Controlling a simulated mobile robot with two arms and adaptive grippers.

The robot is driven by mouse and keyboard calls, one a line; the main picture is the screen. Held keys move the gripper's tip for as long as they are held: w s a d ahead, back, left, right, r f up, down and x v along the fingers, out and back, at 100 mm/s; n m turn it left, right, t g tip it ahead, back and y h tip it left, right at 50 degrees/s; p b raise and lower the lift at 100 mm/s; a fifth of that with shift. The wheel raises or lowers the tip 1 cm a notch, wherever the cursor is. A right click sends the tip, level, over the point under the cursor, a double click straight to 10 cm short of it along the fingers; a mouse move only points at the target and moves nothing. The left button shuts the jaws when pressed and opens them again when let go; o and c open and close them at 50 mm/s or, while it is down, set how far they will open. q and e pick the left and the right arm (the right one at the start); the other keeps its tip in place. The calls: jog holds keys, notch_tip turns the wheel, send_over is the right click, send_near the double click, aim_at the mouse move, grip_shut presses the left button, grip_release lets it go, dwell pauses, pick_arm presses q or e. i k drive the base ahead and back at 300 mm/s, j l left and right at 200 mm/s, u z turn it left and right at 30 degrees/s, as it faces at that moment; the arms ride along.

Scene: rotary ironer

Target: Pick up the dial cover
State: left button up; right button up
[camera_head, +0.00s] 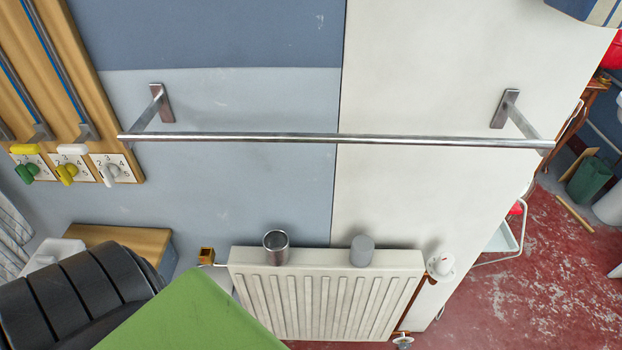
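Neither of my grippers is in view. I cannot tell for sure which thing is the dial cover. A grey rounded cylinder (362,250) stands upright on top of the white radiator (325,300), right of its middle. An open metal cup (276,247) stands to its left on the same radiator. On the wooden wall board at the left are three numbered dials: one with a green knob (27,171), one with a yellow knob (68,173) and one with a white knob (110,173).
A metal rail (335,139) stands out from the wall above the radiator. A white valve knob (441,264) is at the radiator's right. A black ribbed shape (75,290) and a green surface (195,320) fill the lower left. Red floor (530,290) is open at the right.

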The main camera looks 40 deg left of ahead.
aim_at(363, 246)
jog(key=u, duration=0.75)
